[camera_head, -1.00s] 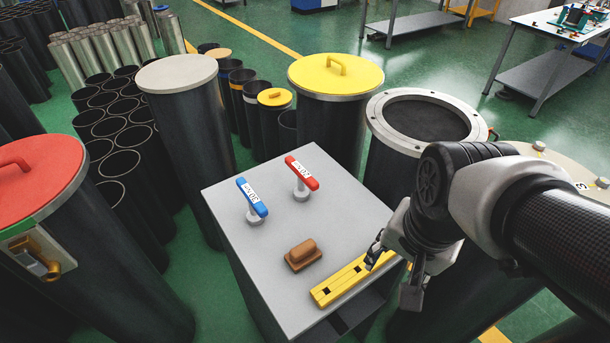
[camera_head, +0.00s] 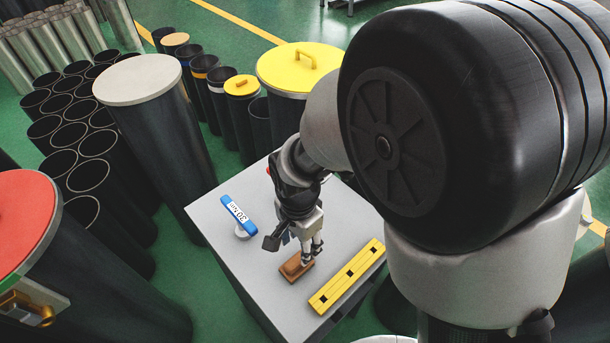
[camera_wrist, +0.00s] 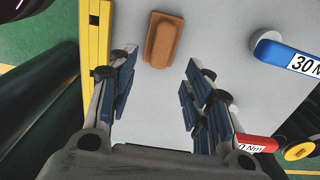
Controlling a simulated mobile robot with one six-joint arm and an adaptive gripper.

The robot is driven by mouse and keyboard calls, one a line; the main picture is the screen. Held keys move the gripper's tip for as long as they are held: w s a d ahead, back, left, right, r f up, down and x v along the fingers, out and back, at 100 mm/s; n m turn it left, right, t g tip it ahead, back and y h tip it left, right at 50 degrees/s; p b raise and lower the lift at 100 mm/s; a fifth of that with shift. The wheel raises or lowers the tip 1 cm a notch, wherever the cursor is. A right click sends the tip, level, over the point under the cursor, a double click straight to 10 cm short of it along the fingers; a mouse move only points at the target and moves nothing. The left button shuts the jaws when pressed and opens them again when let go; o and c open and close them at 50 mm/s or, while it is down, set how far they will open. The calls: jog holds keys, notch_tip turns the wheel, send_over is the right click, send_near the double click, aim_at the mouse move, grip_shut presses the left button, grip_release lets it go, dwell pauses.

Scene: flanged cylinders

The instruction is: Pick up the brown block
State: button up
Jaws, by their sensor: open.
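The brown block (camera_head: 296,267) lies on the grey table top (camera_head: 225,270), with a raised grip on its upper side. In the wrist view the brown block (camera_wrist: 163,40) is beyond the fingertips, roughly between the lines of the two jaws and a little nearer the left one. My gripper (camera_head: 312,250) is just above and beside the block in the head view. In the wrist view my gripper (camera_wrist: 160,75) has its blue-padded fingers wide apart with nothing between them. I cannot tell the exact height of the fingertips above the block.
A yellow slotted bar (camera_head: 348,276) lies right of the block. A blue-handled tool (camera_head: 238,213) stands at the table's left. A red-handled tool (camera_wrist: 255,143) is mostly hidden behind my arm. Tall lidded cylinders (camera_head: 150,120) stand around the table.

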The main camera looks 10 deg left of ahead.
aim_at(296, 260)
notch_tip(296, 260, down, 3)
jog(key=shift+r, duration=0.15)
jog(key=f, duration=0.1)
jog(key=f+b, duration=0.1)
jog(key=s+f, duration=0.1)
jog(key=f, duration=0.1)
jog(key=shift+a+f, duration=0.1)
jog(key=shift+a, duration=0.3)
jog(key=shift+w+f, duration=0.15)
jog(key=shift+f, duration=0.3)
jog(key=shift+c, duration=0.5)
grip_shut()
